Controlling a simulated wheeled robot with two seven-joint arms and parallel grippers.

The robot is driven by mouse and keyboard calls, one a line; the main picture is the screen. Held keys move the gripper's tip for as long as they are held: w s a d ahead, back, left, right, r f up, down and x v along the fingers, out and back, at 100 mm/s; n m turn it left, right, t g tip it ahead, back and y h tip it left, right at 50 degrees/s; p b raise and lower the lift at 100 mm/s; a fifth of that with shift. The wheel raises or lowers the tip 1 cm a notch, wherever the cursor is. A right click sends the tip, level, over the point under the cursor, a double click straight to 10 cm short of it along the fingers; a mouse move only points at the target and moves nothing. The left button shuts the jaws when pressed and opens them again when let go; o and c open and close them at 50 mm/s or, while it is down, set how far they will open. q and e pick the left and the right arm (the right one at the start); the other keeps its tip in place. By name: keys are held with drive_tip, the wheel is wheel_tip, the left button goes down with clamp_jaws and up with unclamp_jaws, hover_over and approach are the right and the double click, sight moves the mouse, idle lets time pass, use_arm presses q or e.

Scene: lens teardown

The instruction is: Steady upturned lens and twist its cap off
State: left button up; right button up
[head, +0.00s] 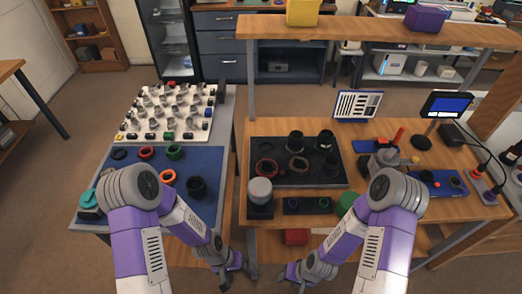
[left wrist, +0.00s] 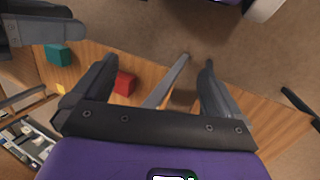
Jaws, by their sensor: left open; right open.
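What looks like the upturned lens is a short cylinder with a pale grey top (head: 260,189), standing upright in a black block at the front left of the wooden bench. I cannot tell where its cap meets the body. My left gripper (head: 234,266) hangs low in front of the gap between the tables, apart from the lens. In the left wrist view its two fingers (left wrist: 160,61) are spread with nothing between them. My right gripper (head: 289,272) is low before the bench front, open, with no object seen in it.
A black tray (head: 340,180) with several dark lens parts lies behind the lens. A black strip with holes (head: 308,205) and a green disc (head: 347,200) are to its right. A red box (head: 296,237) sits low under the bench front.

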use_arm(q)
drive_tip(key=w+d+r+m+g+y, duration=0.25)
drive_tip(key=d+r+m, duration=0.2)
drive_tip(key=r, duration=0.45)
wheel_tip(320, 180, up, 27)
drive_tip(key=n+t+y, duration=0.2)
drive_tip(key=n+t, duration=0.2)
drive_tip(key=n, duration=0.3)
hover_over(260, 186)
wheel_tip(260, 186, down, 11)
drive_tip(key=shift+f, duration=0.2)
drive_tip(key=shift+c, duration=0.2)
